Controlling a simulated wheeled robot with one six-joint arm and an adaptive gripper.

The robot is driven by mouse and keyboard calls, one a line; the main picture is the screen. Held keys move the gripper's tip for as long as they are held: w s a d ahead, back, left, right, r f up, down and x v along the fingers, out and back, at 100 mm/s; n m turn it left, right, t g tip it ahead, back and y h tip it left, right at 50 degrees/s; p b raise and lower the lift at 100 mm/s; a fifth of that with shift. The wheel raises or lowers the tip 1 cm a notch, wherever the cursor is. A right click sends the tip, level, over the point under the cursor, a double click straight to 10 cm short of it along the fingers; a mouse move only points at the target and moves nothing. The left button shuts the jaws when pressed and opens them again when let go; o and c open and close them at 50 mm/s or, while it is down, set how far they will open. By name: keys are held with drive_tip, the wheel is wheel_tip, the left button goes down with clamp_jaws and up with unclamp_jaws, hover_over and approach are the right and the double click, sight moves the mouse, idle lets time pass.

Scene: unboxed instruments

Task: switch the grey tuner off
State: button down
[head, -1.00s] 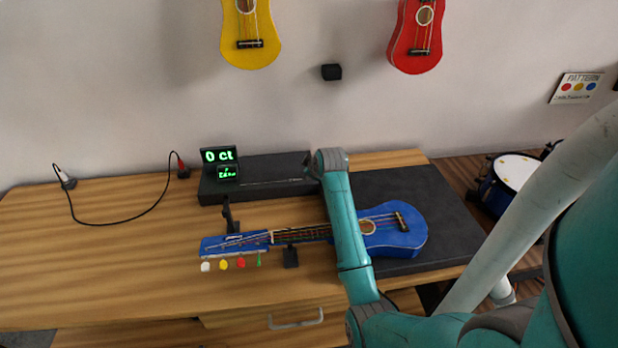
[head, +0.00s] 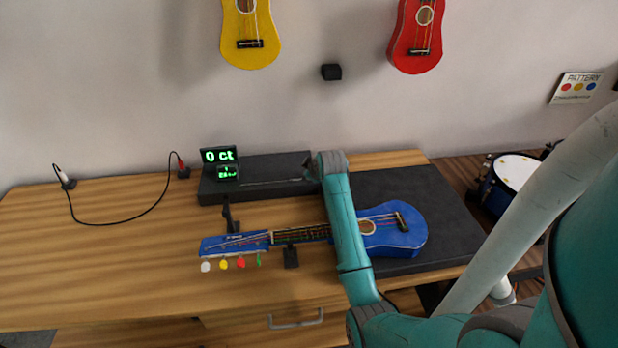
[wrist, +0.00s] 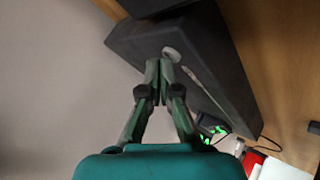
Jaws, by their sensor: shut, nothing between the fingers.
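The grey tuner, a long dark box (head: 262,178), lies along the wall at the back of the table. Its lit screen (head: 219,157) at the left end reads "0 ct" in green, with a smaller green line below. In the wrist view the tuner (wrist: 205,75) slants across the picture, with a round light-grey spot (wrist: 172,53) on its face and green digits farther down. My gripper (wrist: 158,66) is shut and empty, its tips close to that spot; I cannot tell whether they touch. In the head view my arm hides the gripper and the tuner's right end.
A blue ukulele (head: 385,226) lies on a dark mat (head: 440,215) and stands, partly under my arm. A cable (head: 125,221) lies at the left. Yellow (head: 250,30) and red (head: 416,35) ukuleles hang on the wall. The table's left front is clear.

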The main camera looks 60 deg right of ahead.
drive_tip(key=shift+f, duration=0.15)
idle(0.5)
drive_tip(key=shift+r, duration=0.6)
drive_tip(key=shift+r, duration=0.1)
drive_tip(key=shift+r, duration=2.9)
